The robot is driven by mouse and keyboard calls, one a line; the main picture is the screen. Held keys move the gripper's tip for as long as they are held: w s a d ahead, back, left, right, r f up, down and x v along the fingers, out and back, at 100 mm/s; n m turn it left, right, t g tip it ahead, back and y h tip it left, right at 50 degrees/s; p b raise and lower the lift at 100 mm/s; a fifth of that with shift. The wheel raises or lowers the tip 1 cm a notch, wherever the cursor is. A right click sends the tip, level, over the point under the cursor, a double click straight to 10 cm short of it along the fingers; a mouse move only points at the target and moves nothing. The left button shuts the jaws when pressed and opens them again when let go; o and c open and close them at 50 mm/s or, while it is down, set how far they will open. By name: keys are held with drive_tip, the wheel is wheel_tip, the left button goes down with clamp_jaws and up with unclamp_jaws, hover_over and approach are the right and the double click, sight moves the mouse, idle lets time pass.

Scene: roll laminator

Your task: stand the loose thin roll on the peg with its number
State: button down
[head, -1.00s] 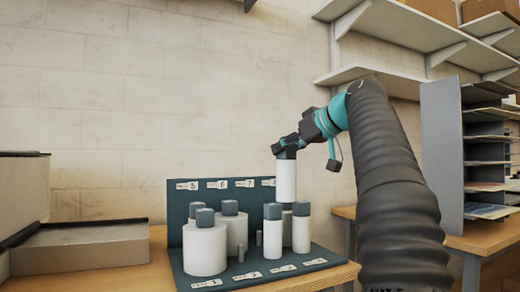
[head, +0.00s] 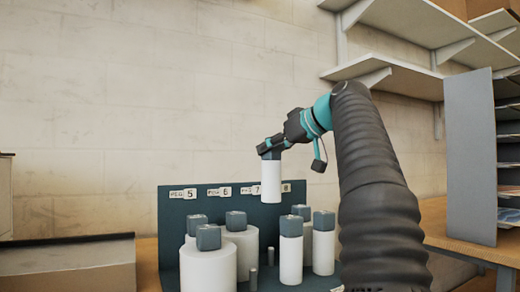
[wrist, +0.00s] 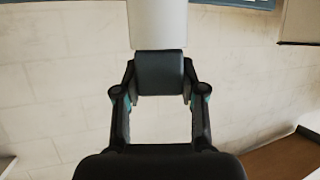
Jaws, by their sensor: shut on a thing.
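The loose thin roll (head: 272,182) is white with a dark grey cap. It hangs upright from my gripper (head: 269,150), in front of label 7 on the back panel. In the wrist view, my gripper (wrist: 160,76) is shut on the roll's cap (wrist: 160,70), with the white roll body (wrist: 158,24) beyond it. I cannot read a number on the roll. Two short bare grey pegs show below, a nearer one (head: 254,279) and a farther one (head: 270,257). The dark panel (head: 172,215) carries labels 5, 6, 7 and 8.
Thick capped rolls (head: 207,268) stand on the left of the rack, and thin capped rolls (head: 291,260) on the right, close to the pegs. A grey box (head: 70,265) is at the left. Wall shelves (head: 385,78) and a sorter (head: 468,150) are at the right.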

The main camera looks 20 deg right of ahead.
sight(279, 196)
drive_tip(key=shift+d+f, duration=0.2)
drive_tip(key=shift+f, duration=0.05)
drive_tip(key=shift+a+f, duration=0.2)
drive_tip(key=shift+f, duration=0.35)
drive_tip(key=shift+a+f, duration=0.15)
drive_tip(key=shift+f, duration=0.35)
drive_tip(key=shift+f+b, duration=0.65)
drive_tip(key=shift+f, duration=1.95)
drive_tip(key=shift+f+b, duration=2.15)
drive_tip(key=shift+f, duration=0.15)
drive_tip(key=shift+s+d+f+b, duration=0.1)
drive_tip(key=shift+f+b, duration=1.45)
drive_tip(key=shift+f, duration=0.05)
drive_tip(key=c, duration=0.6)
unclamp_jaws()
